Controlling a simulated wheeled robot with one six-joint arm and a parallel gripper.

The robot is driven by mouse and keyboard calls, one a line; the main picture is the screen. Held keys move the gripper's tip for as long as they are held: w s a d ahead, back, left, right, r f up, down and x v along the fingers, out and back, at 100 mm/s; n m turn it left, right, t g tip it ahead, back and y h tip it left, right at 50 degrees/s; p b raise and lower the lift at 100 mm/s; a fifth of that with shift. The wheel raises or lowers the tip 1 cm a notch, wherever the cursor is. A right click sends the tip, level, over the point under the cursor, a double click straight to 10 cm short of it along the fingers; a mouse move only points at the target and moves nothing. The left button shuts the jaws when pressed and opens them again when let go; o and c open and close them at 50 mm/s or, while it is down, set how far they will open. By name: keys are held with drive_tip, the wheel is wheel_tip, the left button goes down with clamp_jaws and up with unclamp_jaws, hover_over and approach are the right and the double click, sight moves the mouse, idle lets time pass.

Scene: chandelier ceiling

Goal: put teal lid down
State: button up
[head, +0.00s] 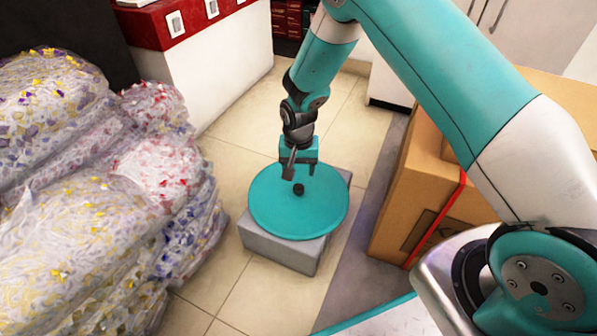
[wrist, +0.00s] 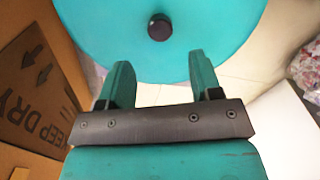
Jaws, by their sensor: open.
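The teal lid (head: 280,215) is a flat round disc with a small black knob (head: 299,189) at its middle. It lies on top of a grey block (head: 285,249) on the floor and reaches past some of the block's edges. In the wrist view the lid (wrist: 215,30) fills the top, with its knob (wrist: 159,28) beyond the fingertips. My gripper (head: 300,172) is open and empty, just behind and above the knob in the head view. Its two fingers also show in the wrist view (wrist: 161,75), apart from each other, with nothing between them.
Clear bags of colourful scraps (head: 90,200) are piled at the left. A cardboard box (head: 415,190) with a red strap stands close at the right. A white counter with a red top (head: 215,60) is behind.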

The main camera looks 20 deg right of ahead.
drive_tip(key=s+a+r+n+y, duration=0.1)
drive_tip(key=s+r+n, duration=0.15)
drive_tip(key=r, duration=0.45)
drive_tip(key=s+a+r+n+p, duration=0.1)
drive_tip(key=s+a+r, duration=0.15)
drive_tip(key=r, duration=0.55)
drive_tip(key=s+r+n+y, duration=0.1)
drive_tip(key=s+r, duration=0.2)
drive_tip(key=r, duration=0.4)
drive_tip(key=s+r+n+y, duration=0.1)
drive_tip(key=s+r+n, duration=0.2)
drive_tip(key=s+r, duration=0.3)
drive_tip(key=s+a+r+n+y, duration=0.1)
drive_tip(key=s+r+n, duration=0.3)
drive_tip(key=s, duration=1)
wheel_tip(320, 180, up, 2)
drive_tip(key=shift+r, duration=0.15)
drive_tip(key=shift+r, duration=0.1)
wheel_tip(320, 180, up, 48)
drive_tip(key=p, duration=4.8)
